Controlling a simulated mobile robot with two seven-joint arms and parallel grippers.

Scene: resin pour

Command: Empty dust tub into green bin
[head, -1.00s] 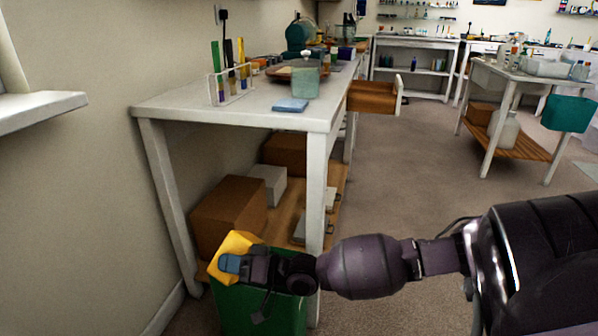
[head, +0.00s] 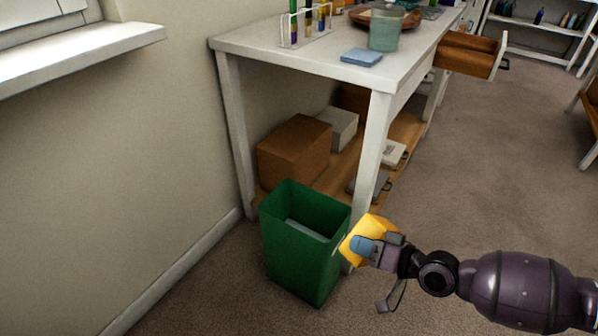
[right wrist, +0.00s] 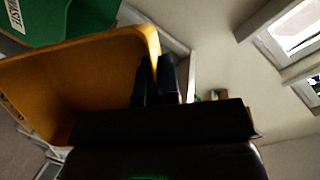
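The yellow-orange dust tub (head: 371,228) is in my right gripper (head: 366,246), tilted, just right of the green bin's rim. In the right wrist view the dark fingers (right wrist: 155,82) are shut on the tub's wall, and the tub (right wrist: 90,75) shows a bare inner face; no dust is seen there. The green bin (head: 295,258) stands upright on the floor in front of the white bench, its top open. Something pale shows inside it. Part of the bin (right wrist: 75,22) also shows in the right wrist view. My left gripper is not in view.
The white bench (head: 330,62) stands behind the bin, with its front leg (head: 372,150) close by. Boxes (head: 293,150) sit on its low shelf. A drawer (head: 472,57) stands open. The wall (head: 150,150) is at left; carpet is free at right.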

